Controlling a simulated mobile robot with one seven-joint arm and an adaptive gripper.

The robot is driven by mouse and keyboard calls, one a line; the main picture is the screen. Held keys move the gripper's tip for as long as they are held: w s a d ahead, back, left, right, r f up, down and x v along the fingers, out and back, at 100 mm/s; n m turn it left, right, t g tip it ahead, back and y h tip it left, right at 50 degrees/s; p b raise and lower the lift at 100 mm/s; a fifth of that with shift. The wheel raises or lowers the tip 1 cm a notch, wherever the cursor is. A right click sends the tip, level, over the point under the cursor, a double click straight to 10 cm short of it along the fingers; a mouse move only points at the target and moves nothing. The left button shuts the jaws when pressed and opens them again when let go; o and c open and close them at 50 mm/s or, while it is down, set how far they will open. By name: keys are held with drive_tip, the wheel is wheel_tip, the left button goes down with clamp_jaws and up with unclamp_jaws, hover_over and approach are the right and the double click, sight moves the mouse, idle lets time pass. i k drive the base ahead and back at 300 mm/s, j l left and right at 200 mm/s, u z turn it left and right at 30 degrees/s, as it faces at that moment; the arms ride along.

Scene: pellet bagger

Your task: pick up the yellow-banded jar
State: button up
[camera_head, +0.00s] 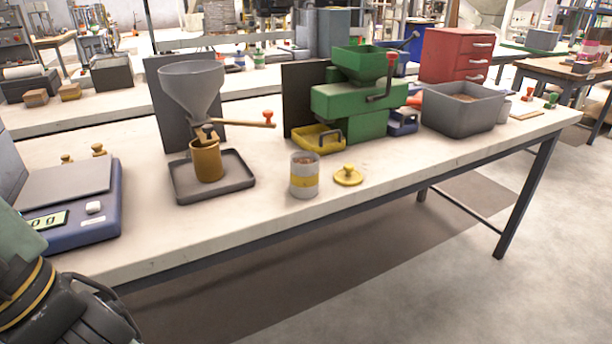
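The yellow-banded jar (304,175) stands upright near the front edge of the white workbench, about mid-picture. It is pale grey with a yellow band around its middle. Its top is open and something brownish shows inside. A yellow lid (348,176) with a knob lies on the bench just to its right, apart from it. My arm shows at the lower left corner, well away from the jar. The fingers of my gripper do not show, so their state is hidden.
Left of the jar, a grey tray (240,184) holds a tan cup (207,160) under a grey funnel (192,85). A blue scale (100,215) stands far left. Behind the jar are a green machine (352,108) and yellow scoop tray (309,142). A grey bin (455,118) stands right.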

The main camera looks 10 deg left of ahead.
sight(305, 175)
drive_tip(key=i+l+u, duration=0.2)
drive_tip(key=l+u, duration=0.2)
drive_tip(key=i+l+u, duration=0.1)
drive_tip(key=l+u, duration=0.3)
drive_tip(key=i+l+u, duration=0.1)
drive_tip(key=l+u, duration=0.3)
drive_tip(key=j, duration=0.1)
